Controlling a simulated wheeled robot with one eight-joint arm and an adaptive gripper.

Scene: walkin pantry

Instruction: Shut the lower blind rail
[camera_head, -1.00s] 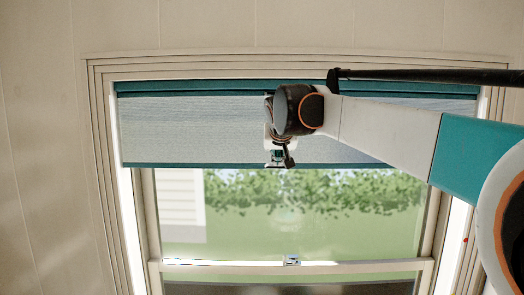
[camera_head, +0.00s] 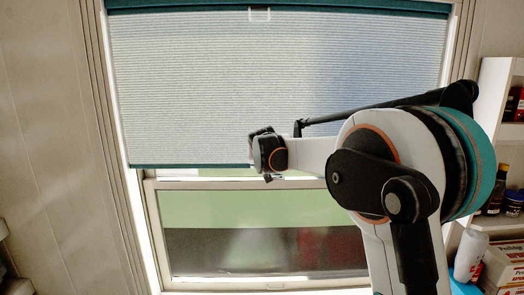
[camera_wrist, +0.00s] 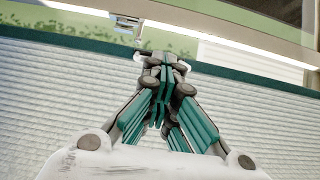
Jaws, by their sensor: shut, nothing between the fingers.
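The blind (camera_head: 270,80) is a pale pleated shade with a teal rail at top and bottom. Its lower rail (camera_head: 190,166) hangs just above the window's middle crossbar, covering the upper part of the window. In the wrist view the lower rail (camera_wrist: 75,40) runs as a dark teal strip behind my fingers. My gripper (camera_wrist: 160,66) is shut and empty, its tips at the rail; I cannot tell whether they touch it. In the head view my gripper (camera_head: 255,168) is partly hidden by my wrist, near the middle of the rail.
A small latch (camera_wrist: 127,22) sits on the window's crossbar close to my fingertips. The lower window pane (camera_head: 260,235) is uncovered. Shelves (camera_head: 495,85) with jars and boxes stand at the right, near my arm.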

